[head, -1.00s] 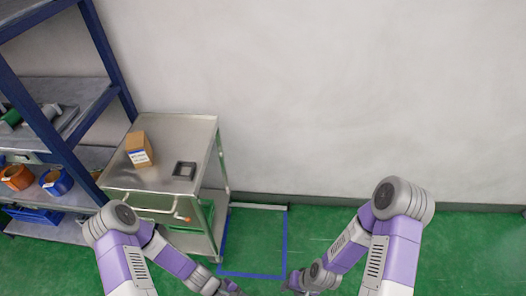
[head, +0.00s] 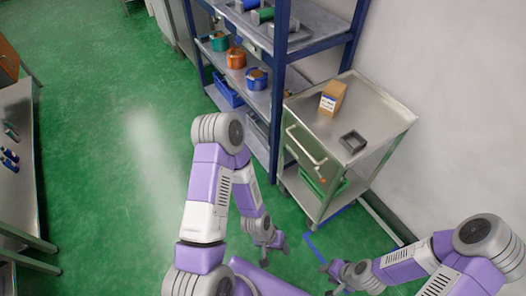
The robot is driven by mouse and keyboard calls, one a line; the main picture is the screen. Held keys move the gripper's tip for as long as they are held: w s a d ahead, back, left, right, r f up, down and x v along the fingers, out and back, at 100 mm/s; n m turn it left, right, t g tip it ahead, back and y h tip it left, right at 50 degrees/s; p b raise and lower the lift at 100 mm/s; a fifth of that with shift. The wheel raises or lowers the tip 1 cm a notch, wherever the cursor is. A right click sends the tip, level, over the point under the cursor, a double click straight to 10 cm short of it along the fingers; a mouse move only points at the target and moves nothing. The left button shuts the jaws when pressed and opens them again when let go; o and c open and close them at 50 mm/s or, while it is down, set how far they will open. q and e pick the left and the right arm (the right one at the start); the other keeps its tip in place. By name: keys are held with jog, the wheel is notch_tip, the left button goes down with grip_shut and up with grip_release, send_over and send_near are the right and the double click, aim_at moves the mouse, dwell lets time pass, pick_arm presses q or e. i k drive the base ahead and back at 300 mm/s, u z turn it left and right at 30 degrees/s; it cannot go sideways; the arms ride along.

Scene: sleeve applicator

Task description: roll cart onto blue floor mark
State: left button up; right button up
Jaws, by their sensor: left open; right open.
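The metal cart (head: 377,147) stands at right of centre, beside the blue shelf unit and close to the wall. Its bar handle (head: 303,151) faces left. The blue floor mark (head: 314,243) shows only in part, as lines on the green floor at the cart's lower right; the rest is hidden or out of view. My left gripper (head: 281,246) is open and empty, below the cart and apart from its handle. My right gripper (head: 326,270) is open and empty, near the visible corner of the mark. Neither touches the cart.
A cardboard box (head: 332,97) and a dark square tray (head: 353,142) lie on the cart's top, with a green crate (head: 322,181) below. A workbench (head: 18,165) stands far left. Green floor between is clear.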

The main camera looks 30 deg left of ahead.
aim_at(367, 117)
jog(key=u, duration=0.35)
jog(key=k, duration=0.45)
jog(key=u, duration=0.8)
jog(key=i, duration=0.8)
jog(key=z, duration=0.4)
